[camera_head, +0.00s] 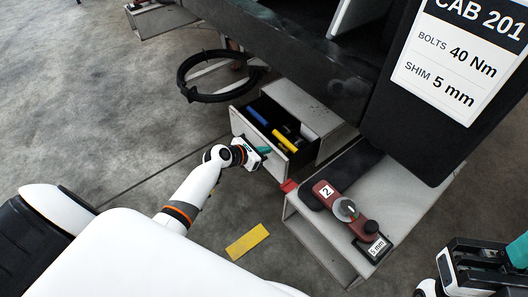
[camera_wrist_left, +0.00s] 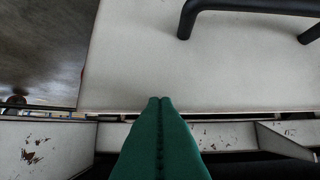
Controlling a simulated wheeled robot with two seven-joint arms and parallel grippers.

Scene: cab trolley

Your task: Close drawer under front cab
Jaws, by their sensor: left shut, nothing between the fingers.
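The drawer (camera_head: 240,124) under the front cab is pulled out, with its top open. A blue tool (camera_head: 257,115) and a yellow tool (camera_head: 284,141) lie inside it. My left gripper (camera_head: 264,150) is shut and empty, with its teal fingertips close against the drawer front. In the left wrist view, the shut fingers (camera_wrist_left: 160,102) overlap the edge of a pale panel (camera_wrist_left: 200,65) with a black bar handle (camera_wrist_left: 250,6). I cannot tell whether they touch it. My right gripper (camera_head: 510,255) is partly cut off at the lower right, so its jaw state is unclear.
A pale box (camera_head: 300,216) to the right carries a red tool marked 2 (camera_head: 335,197) and a 5 mm tag (camera_head: 377,247). A cab sign (camera_head: 455,60) hangs above. A black hose loop (camera_head: 183,82) is behind. A yellow plate (camera_head: 247,242) lies on the open floor.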

